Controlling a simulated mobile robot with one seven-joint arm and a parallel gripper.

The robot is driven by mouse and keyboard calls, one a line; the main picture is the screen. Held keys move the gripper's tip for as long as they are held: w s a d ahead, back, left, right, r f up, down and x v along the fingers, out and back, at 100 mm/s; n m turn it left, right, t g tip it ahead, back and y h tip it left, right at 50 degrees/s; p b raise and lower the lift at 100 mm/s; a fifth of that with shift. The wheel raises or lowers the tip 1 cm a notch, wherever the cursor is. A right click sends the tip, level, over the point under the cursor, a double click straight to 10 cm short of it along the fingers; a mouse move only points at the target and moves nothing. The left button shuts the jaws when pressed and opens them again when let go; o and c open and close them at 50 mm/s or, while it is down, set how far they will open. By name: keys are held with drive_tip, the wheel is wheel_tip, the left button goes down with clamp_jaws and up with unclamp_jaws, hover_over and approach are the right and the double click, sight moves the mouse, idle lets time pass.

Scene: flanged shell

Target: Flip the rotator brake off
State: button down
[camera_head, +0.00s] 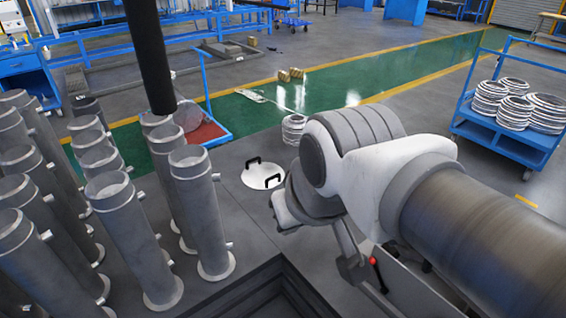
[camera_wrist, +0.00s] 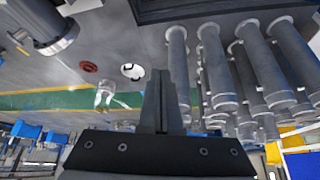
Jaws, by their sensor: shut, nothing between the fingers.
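A short dark lever with a red tip (camera_head: 375,264) stands at the lower right of the head view, just below my arm. It may be the rotator brake, but I cannot tell for certain or read its position. The body around it is partly hidden by my arm. My gripper (camera_wrist: 163,76) shows in the wrist view with its two dark fingers together and nothing between them. A dark cylindrical machine part (camera_wrist: 45,25) is at the upper left of the wrist view, apart from the fingers. I see no contact between the gripper and the lever.
Several tall grey flanged tubes (camera_head: 207,215) crowd the left of the head view. A white disc with two black handles (camera_head: 262,178) lies on the grey floor. A dark square-edged opening (camera_head: 265,292) is at bottom centre. A blue trolley (camera_head: 508,140) carries white ring stacks at right.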

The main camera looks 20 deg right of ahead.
drive_tip(key=shift+s, duration=0.1)
drive_tip(key=w+d+f+g+h+b, duration=0.35)
drive_tip(key=w+d+f, duration=0.2)
drive_tip(key=f, duration=0.45)
drive_tip(key=w+d+f+g+h+b, duration=0.35)
drive_tip(key=d+f, duration=0.35)
drive_tip(key=f, duration=0.4)
drive_tip(key=w+d+f+g+h+b, duration=0.2)
drive_tip(key=w+d+f+h+b, duration=0.15)
drive_tip(key=w+d+f, duration=0.45)
drive_tip(key=w+d+f+n+t+h+b, duration=0.1)
drive_tip(key=f+n+t+h+b, duration=0.1)
drive_tip(key=f, duration=0.8)
drive_tip(key=w+d+f+n+t+h+b, duration=0.1)
drive_tip(key=d+f+n+t+h+b, duration=0.1)
drive_tip(key=f, duration=0.9)
drive_tip(key=w+d+f+n+t+h+b, duration=0.1)
drive_tip(key=d+f+n+t+h+b, duration=0.1)
drive_tip(key=f, duration=0.8)
drive_tip(key=n+t+h+b, duration=0.1)
drive_tip(key=n+b, duration=0.1)
drive_tip(key=shift+f+n+t, duration=0.2)
drive_tip(key=shift+n+t, duration=0.1)
drive_tip(key=shift+t, duration=0.1)
drive_tip(key=shift+w, duration=0.1)
